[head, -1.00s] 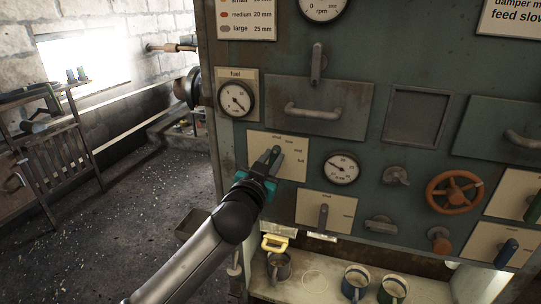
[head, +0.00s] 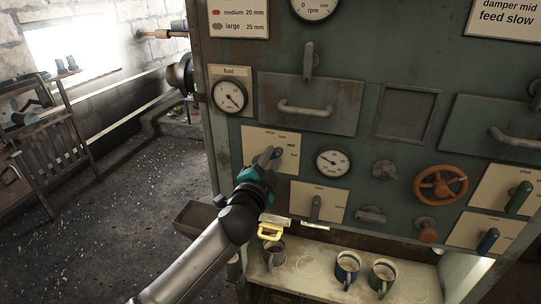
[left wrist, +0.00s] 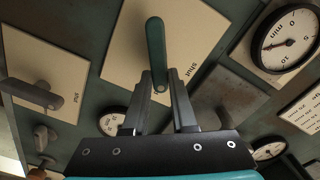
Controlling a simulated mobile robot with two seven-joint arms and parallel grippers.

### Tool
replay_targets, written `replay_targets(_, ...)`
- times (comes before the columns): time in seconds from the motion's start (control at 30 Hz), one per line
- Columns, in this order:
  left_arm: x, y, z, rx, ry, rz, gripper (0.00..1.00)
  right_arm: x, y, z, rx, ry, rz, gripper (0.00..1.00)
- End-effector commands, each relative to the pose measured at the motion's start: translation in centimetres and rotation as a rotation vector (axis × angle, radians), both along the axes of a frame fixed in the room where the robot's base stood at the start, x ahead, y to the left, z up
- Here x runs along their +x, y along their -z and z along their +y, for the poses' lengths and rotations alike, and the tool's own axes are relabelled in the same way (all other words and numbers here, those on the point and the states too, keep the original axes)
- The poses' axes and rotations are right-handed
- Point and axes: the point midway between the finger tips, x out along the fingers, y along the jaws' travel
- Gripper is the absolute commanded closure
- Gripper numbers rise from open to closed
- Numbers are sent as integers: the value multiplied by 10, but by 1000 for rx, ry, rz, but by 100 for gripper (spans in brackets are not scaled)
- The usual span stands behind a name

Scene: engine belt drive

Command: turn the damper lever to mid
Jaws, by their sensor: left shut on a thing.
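The damper lever (left wrist: 155,50) shows in the left wrist view as a dark green handle in front of a pale plate (left wrist: 180,22). The word "shut" is readable on that plate; in the head view the plate (head: 291,139) carries several small, blurred labels along its upper and right edges. My left gripper (head: 267,160) is at this plate in the head view, its fingers hiding most of the lever. In the left wrist view my left gripper (left wrist: 160,82) has one finger on each side of the handle and is shut on it. My right gripper is not in view.
A round gauge (head: 333,163) sits right of the plate, and another lever (head: 316,207) on its own plate below. An orange handwheel (head: 440,187) is farther right. Several mugs, one blue (head: 347,268), stand on the shelf below. A sign (head: 507,14) reads "damper mid, feed slow".

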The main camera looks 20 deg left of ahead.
Motion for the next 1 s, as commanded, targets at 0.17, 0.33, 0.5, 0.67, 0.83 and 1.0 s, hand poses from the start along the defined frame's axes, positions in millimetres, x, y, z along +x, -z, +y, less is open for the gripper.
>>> replay_targets(0.17, 0, 0, -1, 43, 1, -4, 100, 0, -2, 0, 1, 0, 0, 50)
replay_targets(0.33, 0, 0, -1, 56, 1, -5, 100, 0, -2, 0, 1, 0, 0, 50)
replay_targets(0.5, 0, 0, -1, 57, 1, -5, 100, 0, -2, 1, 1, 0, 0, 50)
replay_targets(0.67, 0, 0, -1, 56, 1, -5, 100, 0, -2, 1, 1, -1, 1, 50)
replay_targets(0.83, 0, 0, -1, 56, 1, -4, 56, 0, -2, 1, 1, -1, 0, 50)
replay_targets(1.0, 0, 1, -1, 55, 0, -3, 45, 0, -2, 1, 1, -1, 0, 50)
